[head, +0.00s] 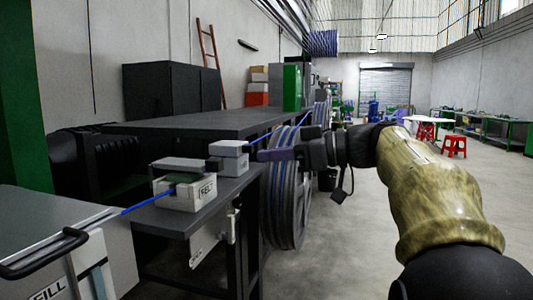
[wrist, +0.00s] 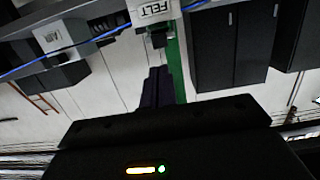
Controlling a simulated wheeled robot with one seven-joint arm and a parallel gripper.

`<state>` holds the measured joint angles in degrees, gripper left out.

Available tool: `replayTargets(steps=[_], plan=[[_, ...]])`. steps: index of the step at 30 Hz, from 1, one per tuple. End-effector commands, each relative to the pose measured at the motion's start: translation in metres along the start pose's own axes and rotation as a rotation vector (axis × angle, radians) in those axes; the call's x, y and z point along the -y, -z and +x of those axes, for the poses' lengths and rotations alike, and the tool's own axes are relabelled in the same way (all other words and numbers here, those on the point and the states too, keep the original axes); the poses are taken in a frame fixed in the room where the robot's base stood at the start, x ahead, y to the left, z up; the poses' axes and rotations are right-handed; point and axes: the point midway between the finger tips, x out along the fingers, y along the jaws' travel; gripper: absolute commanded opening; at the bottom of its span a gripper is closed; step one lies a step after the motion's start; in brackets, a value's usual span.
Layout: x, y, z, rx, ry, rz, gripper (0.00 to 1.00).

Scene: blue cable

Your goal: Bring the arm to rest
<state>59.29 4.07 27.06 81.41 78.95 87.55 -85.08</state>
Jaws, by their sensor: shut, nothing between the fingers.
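My gripper (head: 264,155) is at the end of my outstretched arm, with its dark purple fingers pointing left. In the wrist view the fingers (wrist: 157,88) lie together, shut and empty. The blue cable (head: 142,204) runs from the lower left through the grey box marked FELT (head: 190,192) and the smaller grey box (head: 229,158) toward the large reel. The fingertips are near the smaller box and the cable; I cannot tell the exact gap. The wrist view, upside down, shows the cable (wrist: 28,68) passing boxes marked AIR (wrist: 58,37) and FELT (wrist: 152,13).
A large cable reel (head: 285,195) stands just below and behind my gripper. A dark bench (head: 190,122) lies behind the boxes, and a grey machine (head: 50,240) fills the lower left. The floor (head: 340,255) is clear to the right; a red stool (head: 455,146) stands farther off.

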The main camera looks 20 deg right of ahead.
Motion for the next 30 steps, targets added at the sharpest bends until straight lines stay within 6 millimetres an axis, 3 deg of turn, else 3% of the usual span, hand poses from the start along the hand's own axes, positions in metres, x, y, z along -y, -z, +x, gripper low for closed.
replayTargets(steps=[8, 11, 14, 21, 27, 30], plan=[[0.0, -0.002, 0.002, 0.006, -0.001, 0.012, 0.0], [-0.004, -0.018, 0.011, 0.046, -0.014, 0.078, 0.0], [-0.008, -0.053, 0.028, 0.136, -0.046, 0.215, 0.0], [0.005, -0.189, 0.066, 0.496, -0.221, 0.613, 0.0], [0.042, -0.295, 0.066, 0.786, -0.418, 0.784, 0.0], [0.064, -0.337, 0.058, 0.902, -0.515, 0.807, 0.0]])
